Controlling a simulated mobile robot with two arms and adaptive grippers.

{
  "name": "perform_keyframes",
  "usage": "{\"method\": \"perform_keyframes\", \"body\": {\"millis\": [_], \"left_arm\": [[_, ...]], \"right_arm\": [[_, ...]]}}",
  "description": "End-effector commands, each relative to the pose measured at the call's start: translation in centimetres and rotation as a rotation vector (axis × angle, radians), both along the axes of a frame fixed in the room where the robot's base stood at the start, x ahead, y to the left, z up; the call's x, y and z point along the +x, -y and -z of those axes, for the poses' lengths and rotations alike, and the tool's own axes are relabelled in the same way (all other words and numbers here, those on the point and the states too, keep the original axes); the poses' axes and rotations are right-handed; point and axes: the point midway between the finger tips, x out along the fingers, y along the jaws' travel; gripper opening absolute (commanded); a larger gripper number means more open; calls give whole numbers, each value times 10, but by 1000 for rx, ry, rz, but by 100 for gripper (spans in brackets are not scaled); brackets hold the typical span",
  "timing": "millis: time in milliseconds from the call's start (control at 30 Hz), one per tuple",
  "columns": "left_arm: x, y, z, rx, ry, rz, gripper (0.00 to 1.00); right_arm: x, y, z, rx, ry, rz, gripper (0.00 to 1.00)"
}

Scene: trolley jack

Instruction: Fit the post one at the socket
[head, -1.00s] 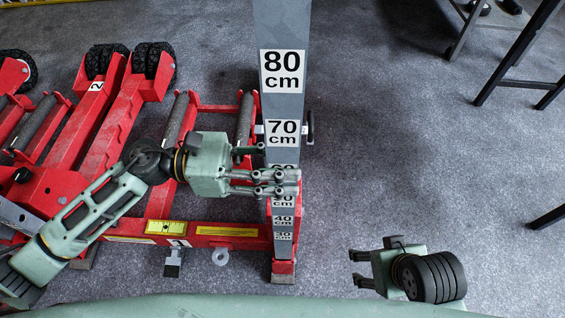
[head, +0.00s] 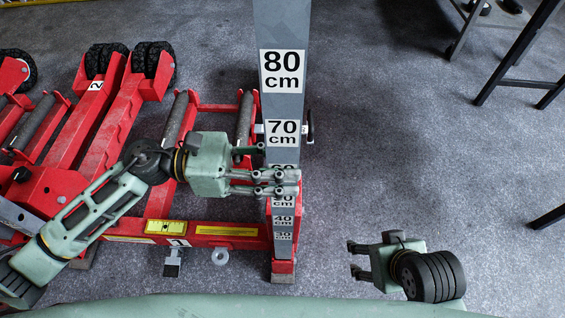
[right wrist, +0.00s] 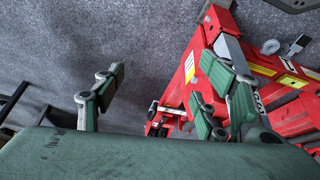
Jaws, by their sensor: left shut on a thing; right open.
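The post is a tall grey upright (head: 281,100) with white centimetre labels in the head view. It stands upright, its top cut off by the frame. My left gripper (head: 285,183) is shut on it around the 50 to 60 cm labels. The post's foot meets a red upright piece (head: 283,268) at the red frame's near right corner, which looks like the socket. I cannot tell how deep the post sits there. My right gripper (head: 353,260) is open and empty, right of the post's foot and apart from it. The right wrist view also shows the post (right wrist: 228,47).
The red trolley-jack frame (head: 215,230) with rollers and black wheels fills the left. Dark stand legs (head: 510,84) are at the upper right. Grey floor (head: 420,150) is clear right of the post.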

Motion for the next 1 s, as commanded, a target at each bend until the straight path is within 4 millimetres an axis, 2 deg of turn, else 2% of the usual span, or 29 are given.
{"method": "perform_keyframes", "body": {"millis": [33,1000], "left_arm": [[0,1,-8,-15,7,1,0],[0,1,-4,-15,7,1,0]], "right_arm": [[1,0,-1,1,4,0,66],[18,-5,-5,16,75,-6,66]]}}
